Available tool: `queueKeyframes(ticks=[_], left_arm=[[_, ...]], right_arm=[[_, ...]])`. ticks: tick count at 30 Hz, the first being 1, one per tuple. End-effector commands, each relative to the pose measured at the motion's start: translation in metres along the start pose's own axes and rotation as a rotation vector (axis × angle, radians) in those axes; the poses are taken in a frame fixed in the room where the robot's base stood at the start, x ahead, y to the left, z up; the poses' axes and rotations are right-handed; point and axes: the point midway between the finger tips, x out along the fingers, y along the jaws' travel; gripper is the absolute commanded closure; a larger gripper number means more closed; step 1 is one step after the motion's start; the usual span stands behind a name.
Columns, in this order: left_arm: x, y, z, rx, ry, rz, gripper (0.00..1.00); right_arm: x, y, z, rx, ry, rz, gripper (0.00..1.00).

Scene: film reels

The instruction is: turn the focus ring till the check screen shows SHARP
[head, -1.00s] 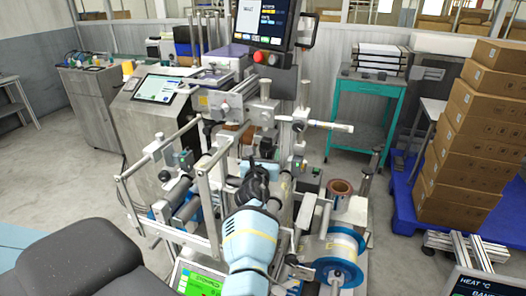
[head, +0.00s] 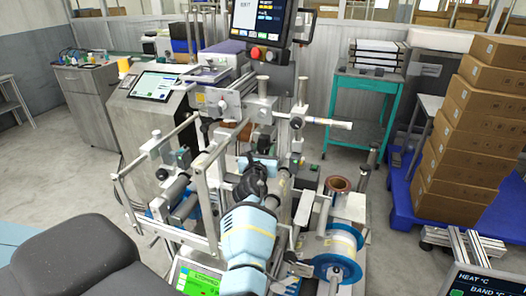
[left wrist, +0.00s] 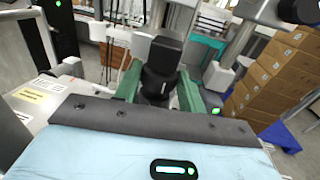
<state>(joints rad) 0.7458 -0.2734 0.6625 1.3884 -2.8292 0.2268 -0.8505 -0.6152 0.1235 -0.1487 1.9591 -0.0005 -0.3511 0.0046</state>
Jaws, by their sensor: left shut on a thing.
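My left gripper (head: 254,187) is in the middle of the head view, at the end of my light blue wrist. In the left wrist view its two green fingers (left wrist: 159,88) stand on either side of a black cylindrical part (left wrist: 161,68), shut on it. This looks like the focus ring; its markings cannot be read. In the head view the gripper hides most of it. A dark monitor (head: 262,20) at the top shows small text that I cannot read, and its top is cut off. Whether it is the check screen I cannot tell. My right gripper is not in view.
Metal frame bars and rollers (head: 183,205) stand left of the gripper. A blue-flanged reel (head: 338,268) is close on the right. A green-edged screen (head: 198,279) sits below. Stacked cartons (head: 480,130) and a teal cart (head: 370,95) are behind, with open floor between.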

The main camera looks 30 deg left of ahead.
Motion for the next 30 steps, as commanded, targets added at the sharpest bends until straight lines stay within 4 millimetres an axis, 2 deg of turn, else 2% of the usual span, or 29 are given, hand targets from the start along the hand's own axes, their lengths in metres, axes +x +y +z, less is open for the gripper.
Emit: queueKeyframes(ticks=[9,18,19,23,30], left_arm=[[0.0002,0.0032,0.0006,0.002,-0.001,-0.103,0.83],[0.0001,0.0026,0.0003,0.0,0.0,-0.108,0.83],[0.0001,0.0026,0.0003,0.0,0.0,-0.108,0.56],[0.0001,0.0024,0.0002,0.0,0.0,-0.108,0.39],[0.0001,0.0022,0.0001,0.0,0.0,-0.108,0.38]], right_arm=[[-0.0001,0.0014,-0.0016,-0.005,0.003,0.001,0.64],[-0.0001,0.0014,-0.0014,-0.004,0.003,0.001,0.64],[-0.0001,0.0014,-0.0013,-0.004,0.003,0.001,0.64],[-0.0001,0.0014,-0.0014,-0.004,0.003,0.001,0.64],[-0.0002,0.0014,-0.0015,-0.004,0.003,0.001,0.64]])
